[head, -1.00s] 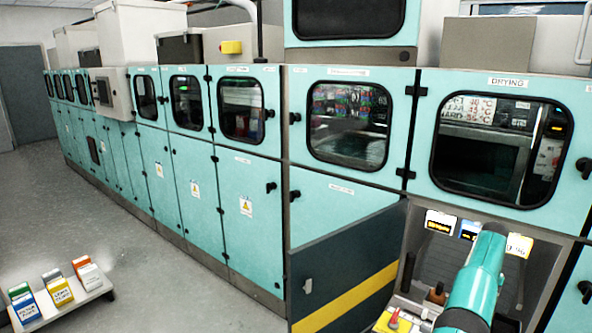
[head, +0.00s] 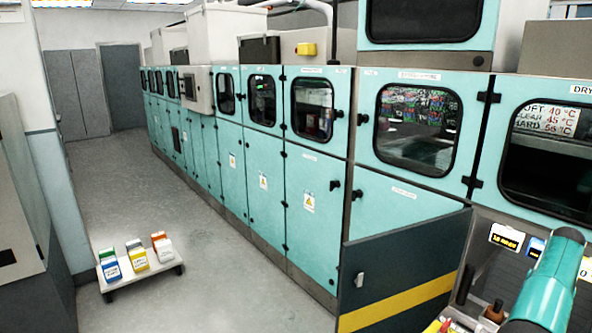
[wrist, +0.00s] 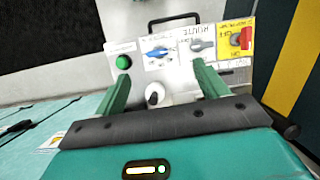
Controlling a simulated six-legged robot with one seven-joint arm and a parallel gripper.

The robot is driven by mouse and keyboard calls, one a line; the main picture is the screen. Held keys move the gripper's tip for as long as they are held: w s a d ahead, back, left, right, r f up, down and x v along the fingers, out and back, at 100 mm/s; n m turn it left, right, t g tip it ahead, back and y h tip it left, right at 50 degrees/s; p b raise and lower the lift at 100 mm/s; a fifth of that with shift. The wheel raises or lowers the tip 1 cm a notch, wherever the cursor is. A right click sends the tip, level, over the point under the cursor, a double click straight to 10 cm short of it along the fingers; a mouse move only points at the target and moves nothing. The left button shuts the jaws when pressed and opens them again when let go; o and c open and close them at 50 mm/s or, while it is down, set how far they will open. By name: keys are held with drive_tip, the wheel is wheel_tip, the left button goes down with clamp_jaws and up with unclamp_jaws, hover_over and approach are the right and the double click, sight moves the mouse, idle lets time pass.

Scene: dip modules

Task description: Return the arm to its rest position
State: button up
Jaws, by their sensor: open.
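My gripper (wrist: 158,90) shows in the wrist view with its two green fingers apart and nothing between them. Beyond the fingers is a pale control panel (wrist: 180,62) with a green button (wrist: 123,62), a blue knob (wrist: 158,52), a grey knob (wrist: 202,45) and a red switch (wrist: 246,38). A white round knob lies between the fingers in the picture; I cannot tell its distance. In the head view my teal arm link is at the lower right, and the gripper's fingers are out of that view.
A row of teal machine cabinets (head: 330,215) runs along the right. A dark panel with a yellow stripe (head: 400,300) juts out in front. A low cart (head: 142,283) with several small cartons stands on the floor at left. Open grey floor (head: 135,190) lies between.

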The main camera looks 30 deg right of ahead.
drive_tip(key=w+a+r+n+h, duration=0.1)
drive_tip(key=w+a+r, duration=0.4)
drive_tip(key=w+r, duration=0.25)
drive_tip(key=w+a+r+n+h, duration=0.1)
drive_tip(key=w+a+r+n, duration=0.1)
drive_tip(key=w+a+r, duration=0.5)
drive_tip(key=w+a+r+n+t+h, duration=0.1)
drive_tip(key=w+a+r, duration=0.2)
drive_tip(key=a, duration=0.4)
drive_tip(key=w+a+r+n, duration=0.2)
drive_tip(key=w+a+r, duration=0.1)
drive_tip(key=a, duration=0.5)
drive_tip(key=w+a+r+n+t+h, duration=0.1)
drive_tip(key=w+a+r, duration=0.2)
drive_tip(key=a, duration=0.4)
drive_tip(key=s+a+n+t, duration=0.2)
drive_tip(key=s+a+n, duration=0.15)
drive_tip(key=a, duration=1.55)
drive_tip(key=s+a+f+n+t, duration=0.1)
drive_tip(key=s+a+f+n, duration=0.1)
drive_tip(key=s+a, duration=0.4)
drive_tip(key=s+a+f+n+t, duration=0.1)
drive_tip(key=s+a+f+n, duration=0.1)
drive_tip(key=s+a+f, duration=0.3)
drive_tip(key=a, duration=0.4)
drive_tip(key=shift+s+t, duration=0.3)
drive_tip(key=shift+s, duration=0.05)
drive_tip(key=shift+n, duration=0.25)
drive_tip(key=c, duration=0.8)
drive_tip(key=shift+d, duration=0.2)
